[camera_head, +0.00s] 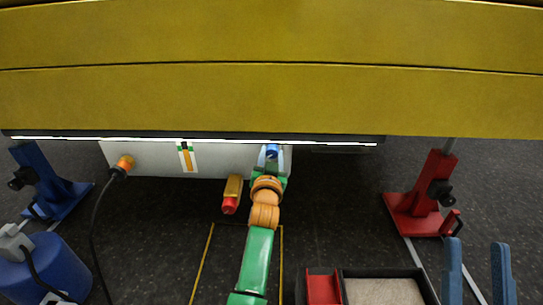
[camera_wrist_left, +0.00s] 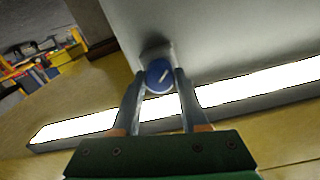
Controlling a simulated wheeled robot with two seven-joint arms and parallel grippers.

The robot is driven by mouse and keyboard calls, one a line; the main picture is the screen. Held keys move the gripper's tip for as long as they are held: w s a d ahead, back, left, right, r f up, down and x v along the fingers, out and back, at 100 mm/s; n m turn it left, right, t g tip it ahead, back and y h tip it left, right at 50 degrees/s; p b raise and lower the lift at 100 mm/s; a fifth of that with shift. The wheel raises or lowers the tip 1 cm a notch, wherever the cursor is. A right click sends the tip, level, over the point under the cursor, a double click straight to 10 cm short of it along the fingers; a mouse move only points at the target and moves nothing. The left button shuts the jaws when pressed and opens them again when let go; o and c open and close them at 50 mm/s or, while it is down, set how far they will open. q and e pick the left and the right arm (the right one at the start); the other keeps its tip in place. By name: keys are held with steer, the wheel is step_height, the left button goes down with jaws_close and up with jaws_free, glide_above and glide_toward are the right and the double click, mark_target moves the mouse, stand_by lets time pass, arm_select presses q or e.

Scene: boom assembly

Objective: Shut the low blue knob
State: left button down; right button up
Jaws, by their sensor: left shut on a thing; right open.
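The blue knob (camera_wrist_left: 159,76) is on the underside of a pale panel, with a white mark on its round face. In the wrist view my left gripper (camera_wrist_left: 160,90) has one finger on each side of it and is shut on it. In the head view the blue knob (camera_head: 272,150) shows small between the fingers of my left gripper (camera_head: 271,158), below the yellow beam. My right gripper (camera_head: 477,243) is open and empty at the lower right, away from the panel.
A yellow beam (camera_head: 270,95) spans the top. A red-ended yellow part (camera_head: 232,195) sits close left of my left arm. An orange plug (camera_head: 125,163) with a black cable is further left. A red stand (camera_head: 428,195), blue stand (camera_head: 50,185), blue drum (camera_head: 45,270) and tray (camera_head: 330,285) stand around.

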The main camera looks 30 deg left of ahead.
arm_select(q)
steer(key=shift+f+n, duration=0.1)
steer(key=shift+n, duration=0.4)
arm_select(e)
steer(key=shift+w+f, duration=0.15)
arm_select(q)
steer(key=shift+c, duration=2.1)
jaws_free()
